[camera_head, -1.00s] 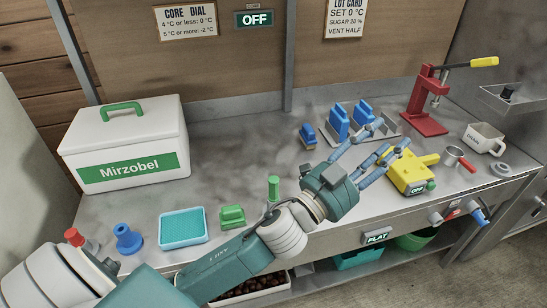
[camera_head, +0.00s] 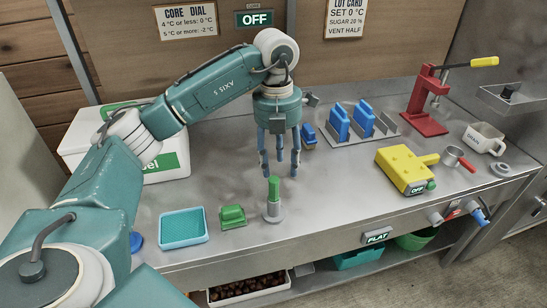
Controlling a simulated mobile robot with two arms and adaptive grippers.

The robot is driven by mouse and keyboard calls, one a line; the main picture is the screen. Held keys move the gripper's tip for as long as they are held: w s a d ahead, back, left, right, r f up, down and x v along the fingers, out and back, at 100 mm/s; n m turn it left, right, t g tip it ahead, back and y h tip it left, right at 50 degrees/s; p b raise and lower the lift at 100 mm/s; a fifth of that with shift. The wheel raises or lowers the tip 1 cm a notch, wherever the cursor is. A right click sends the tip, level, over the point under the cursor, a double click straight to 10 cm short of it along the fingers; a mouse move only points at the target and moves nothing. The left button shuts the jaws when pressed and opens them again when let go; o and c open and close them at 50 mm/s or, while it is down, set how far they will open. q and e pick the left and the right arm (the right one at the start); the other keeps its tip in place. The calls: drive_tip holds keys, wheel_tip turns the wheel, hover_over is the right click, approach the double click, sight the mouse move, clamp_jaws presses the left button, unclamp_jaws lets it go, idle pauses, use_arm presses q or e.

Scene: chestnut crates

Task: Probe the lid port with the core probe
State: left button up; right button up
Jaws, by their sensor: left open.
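A green-handled upright tool (camera_head: 273,190), which looks like the core probe, stands in a grey holder on the bench. My left gripper (camera_head: 279,170) points down with its blue fingers spread and empty, just above and behind the green handle, apart from it. The white cooler box (camera_head: 80,152) with the Mirzobel label stands at the left. My left arm hides most of its lid and green handle, and I cannot see a lid port. My right gripper is not in view.
A green block (camera_head: 232,216) and a blue tray (camera_head: 183,228) lie left of the holder. A yellow device (camera_head: 405,168), blue-handled pieces on a rack (camera_head: 375,137) and a red press (camera_head: 426,122) stand to the right. The bench between holder and yellow device is clear.

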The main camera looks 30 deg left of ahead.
sight(274, 179)
use_arm(q)
drive_tip(key=shift+s+a+r+y, duration=0.1)
drive_tip(key=shift+a+r+y, duration=0.15)
drive_tip(key=shift+a, duration=0.45)
drive_tip(key=shift+a+f, duration=0.2)
drive_tip(key=shift+f, duration=0.05)
wheel_tip(274, 179, down, 10)
drive_tip(key=p, duration=0.2)
drive_tip(key=shift+d+f+p, duration=0.1)
drive_tip(key=shift+f+p, duration=0.05)
drive_tip(key=shift+p, duration=0.15)
clamp_jaws()
drive_tip(key=c, duration=0.7)
unclamp_jaws()
clamp_jaws()
drive_tip(key=shift+r+p, duration=0.35)
drive_tip(key=shift+r, duration=0.3)
